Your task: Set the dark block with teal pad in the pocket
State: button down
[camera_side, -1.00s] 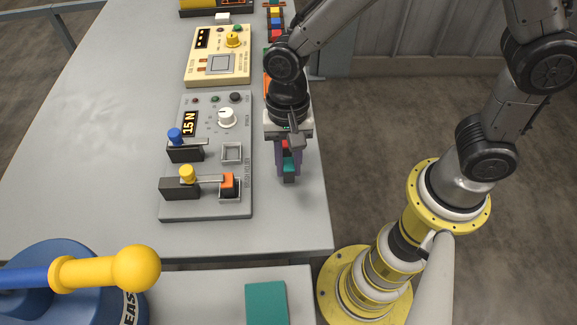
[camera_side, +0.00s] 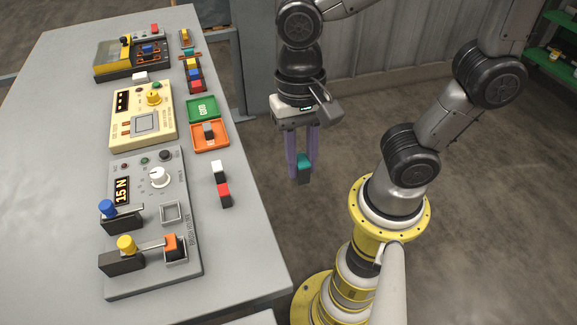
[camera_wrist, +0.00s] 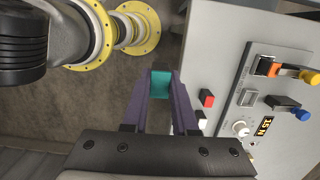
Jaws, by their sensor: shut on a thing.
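My gripper (camera_side: 303,172) is shut on the dark block with teal pad (camera_side: 304,168), held in the air right of the table edge, with floor behind it. In the wrist view the teal face (camera_wrist: 161,83) shows between the purple fingers. The grey fixture (camera_side: 190,268) lies on the table to the left. It has an empty square pocket (camera_side: 172,212) beside the blue-knobbed lever (camera_side: 107,209). A second pocket holds an orange-topped block (camera_side: 172,243), with the yellow-knobbed lever (camera_side: 127,244) reaching toward it. The gripper is well apart from both pockets.
A white block (camera_side: 217,171) and a red block (camera_side: 224,194) stand on the table between fixture and edge. Green (camera_side: 203,109) and orange (camera_side: 210,146) trays, a cream panel (camera_side: 120,134) and a rack of coloured blocks (camera_side: 192,73) lie farther back. The table's left side is bare.

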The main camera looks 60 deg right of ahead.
jog(key=w+a+r, duration=0.2)
jog(key=w+a, duration=0.2)
jog(key=w, duration=0.3)
jog(key=w+a+r, duration=0.3)
jog(key=w, duration=0.4)
jog(key=w+a+f, duration=0.2)
jog(key=w+a, duration=0.1)
jog(key=w, duration=0.4)
jog(key=shift+w+a+f, duration=0.25)
jog(key=shift+w+f, duration=0.15)
jog(key=shift+f, duration=1.2)
jog(key=shift+w+a+f, duration=0.3)
jog(key=shift+w+f, duration=0.1)
jog(key=shift+f, duration=1.15)
jog(key=shift+w+a+f, duration=0.25)
jog(key=shift+w+f, duration=0.15)
jog(key=shift+f, duration=1.2)
jog(key=shift+f, duration=0.5)
jog(key=shift+f, duration=0.5)
jog(key=shift+f, duration=1.4)
